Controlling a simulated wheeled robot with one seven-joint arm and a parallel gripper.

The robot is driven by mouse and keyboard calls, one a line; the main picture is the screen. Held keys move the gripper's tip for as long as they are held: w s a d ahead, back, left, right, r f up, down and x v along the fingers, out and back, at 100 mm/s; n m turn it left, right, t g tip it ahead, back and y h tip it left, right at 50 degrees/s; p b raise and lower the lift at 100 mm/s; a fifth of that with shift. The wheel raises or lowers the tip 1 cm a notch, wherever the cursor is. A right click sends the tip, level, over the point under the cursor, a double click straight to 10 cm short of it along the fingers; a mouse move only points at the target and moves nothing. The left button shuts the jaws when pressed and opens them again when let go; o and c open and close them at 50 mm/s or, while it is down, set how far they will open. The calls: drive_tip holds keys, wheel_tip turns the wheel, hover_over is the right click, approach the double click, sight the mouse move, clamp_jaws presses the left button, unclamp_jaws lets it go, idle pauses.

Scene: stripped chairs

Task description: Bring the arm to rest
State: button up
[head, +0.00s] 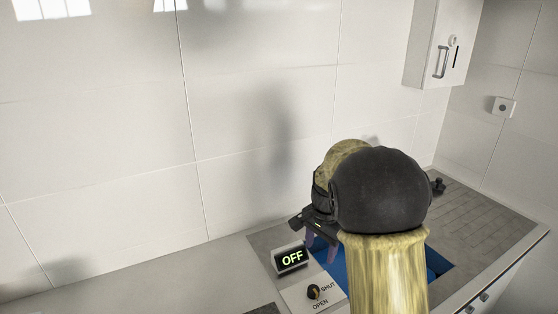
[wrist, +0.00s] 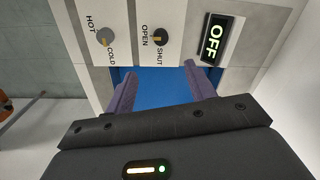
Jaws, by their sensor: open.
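My arm reaches over the counter in the head view, with its dark rounded joint and yellowish link in front. My gripper (head: 320,252) is above the blue basin (head: 340,272), which the arm partly hides. In the wrist view my gripper (wrist: 158,85) has its two purple fingers spread apart, with only the blue basin (wrist: 158,80) showing between them. Nothing is held. A display (head: 291,258) reading OFF stands beside the fingers at left. A knob (head: 314,292) marked SHUT and OPEN sits on a white plate in front of it.
The wrist view also shows a HOT and COLD knob (wrist: 105,37). A tiled wall (head: 260,130) rises behind the counter. A white wall cabinet (head: 440,45) hangs at upper right. The counter at left (head: 180,285) looks bare. A small dark object (head: 438,185) is behind the arm.

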drive_tip(key=s+f+n+t, duration=0.2)
drive_tip(key=s+n, duration=0.8)
drive_tip(key=s, duration=0.8)
drive_tip(key=shift+s+f, duration=0.2)
drive_tip(key=shift+f, duration=0.45)
drive_tip(key=shift+a, duration=0.1)
